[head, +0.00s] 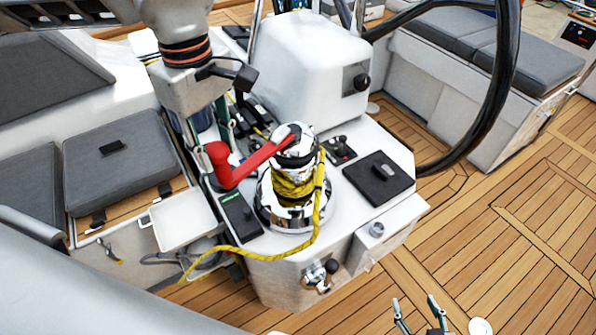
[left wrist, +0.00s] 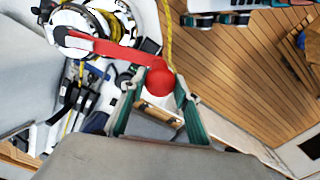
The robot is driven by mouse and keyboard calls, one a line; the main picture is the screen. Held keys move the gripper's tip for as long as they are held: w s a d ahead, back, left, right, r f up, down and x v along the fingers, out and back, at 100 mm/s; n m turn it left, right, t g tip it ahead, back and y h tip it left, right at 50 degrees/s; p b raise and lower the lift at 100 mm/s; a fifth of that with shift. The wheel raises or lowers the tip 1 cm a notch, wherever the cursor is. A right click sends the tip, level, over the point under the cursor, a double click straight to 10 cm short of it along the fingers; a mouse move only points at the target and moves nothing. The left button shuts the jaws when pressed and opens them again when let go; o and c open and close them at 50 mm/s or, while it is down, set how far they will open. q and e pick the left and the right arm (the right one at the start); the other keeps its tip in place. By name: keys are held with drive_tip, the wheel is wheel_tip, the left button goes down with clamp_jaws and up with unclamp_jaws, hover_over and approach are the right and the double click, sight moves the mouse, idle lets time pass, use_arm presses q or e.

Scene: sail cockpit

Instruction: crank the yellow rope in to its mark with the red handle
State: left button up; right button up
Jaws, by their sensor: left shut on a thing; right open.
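The red handle (head: 255,162) sits on top of the chrome winch (head: 262,208) and points left, ending in a round red knob. My left gripper (head: 214,142) comes down from above and is shut on that knob. In the left wrist view the red knob (left wrist: 159,82) lies between the two fingers. The yellow rope (head: 293,188) is wrapped in several turns around the drum. Its tail runs down across the winch base and off to the left. I cannot make out the mark clearly. My right gripper (head: 420,318) is open and empty at the bottom edge.
A black steering wheel (head: 497,95) curves behind and right of the white console (head: 317,65). A black panel (head: 378,178) lies flat right of the winch. A white tray (head: 183,222) is at the left. Teak floor (head: 500,225) is clear at the right.

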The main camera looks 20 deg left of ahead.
use_arm(q)
drive_tip(key=shift+w+a+m+p, duration=0.1)
drive_tip(key=shift+w+a+m, duration=0.25)
drive_tip(key=shift+a, duration=0.2)
drive_tip(key=shift+w+a+m+p, duration=0.15)
drive_tip(key=shift+w+a+m, duration=0.1)
drive_tip(key=shift+a+m, duration=0.25)
drive_tip(key=shift+w+a+m+p, duration=0.1)
drive_tip(key=shift+w+a+m, duration=0.2)
drive_tip(key=shift+a, duration=0.35)
drive_tip(key=d+b, duration=0.1)
drive_tip(key=s+d+n+b, duration=0.1)
drive_tip(key=d+n, duration=0.1)
drive_tip(key=shift+s+f+b, duration=0.15)
drive_tip(key=shift+s+b, duration=0.1)
drive_tip(key=shift+b, duration=0.15)
drive_tip(key=shift+s+d+n, duration=0.2)
drive_tip(key=shift+d+n, duration=0.05)
drive_tip(key=shift+d, duration=0.15)
drive_tip(key=shift+d, duration=0.1)
